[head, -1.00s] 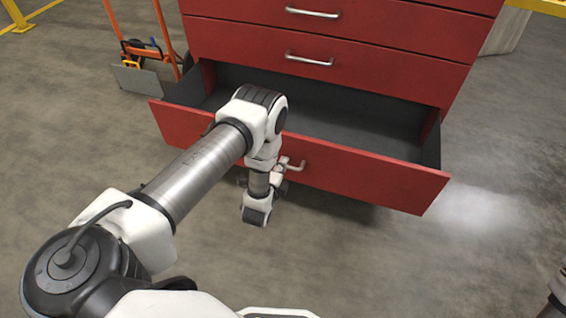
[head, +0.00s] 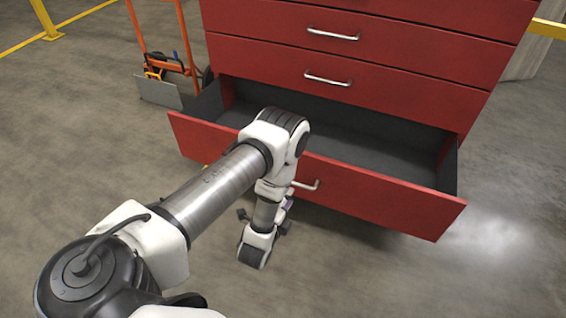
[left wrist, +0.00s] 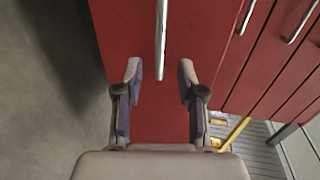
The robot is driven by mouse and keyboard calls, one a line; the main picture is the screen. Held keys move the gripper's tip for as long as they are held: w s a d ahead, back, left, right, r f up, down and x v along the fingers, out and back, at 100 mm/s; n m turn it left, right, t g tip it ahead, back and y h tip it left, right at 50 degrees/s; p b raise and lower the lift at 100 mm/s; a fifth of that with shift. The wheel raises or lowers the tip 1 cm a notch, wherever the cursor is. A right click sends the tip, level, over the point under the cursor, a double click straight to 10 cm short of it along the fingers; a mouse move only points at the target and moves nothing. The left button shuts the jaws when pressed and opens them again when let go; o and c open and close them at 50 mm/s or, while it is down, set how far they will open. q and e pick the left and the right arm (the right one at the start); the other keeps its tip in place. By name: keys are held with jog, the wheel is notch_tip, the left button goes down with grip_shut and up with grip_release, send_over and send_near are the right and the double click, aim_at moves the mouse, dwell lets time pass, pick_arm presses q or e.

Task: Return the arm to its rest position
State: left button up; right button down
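My left arm reaches forward from the lower left in the head view, its wrist hanging down in front of the open bottom drawer (head: 390,200) of a red cabinet. The left gripper (head: 288,204) is mostly hidden behind the wrist, close to the drawer's handle (head: 307,186). In the left wrist view, the left gripper (left wrist: 160,82) has its two fingers spread apart with nothing held. The silver handle (left wrist: 161,40) lies ahead of the fingertips, between their lines, and appears free of them. My right gripper is in neither view.
The red cabinet (head: 400,80) has closed drawers above the open one, which looks empty inside. An orange hand truck (head: 165,60) stands left of the cabinet. Yellow rails (head: 45,20) show at the far left. The grey floor is clear to the left and right.

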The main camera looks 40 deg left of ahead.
pick_arm(q)
jog(key=v, duration=0.4)
dwell(0.3)
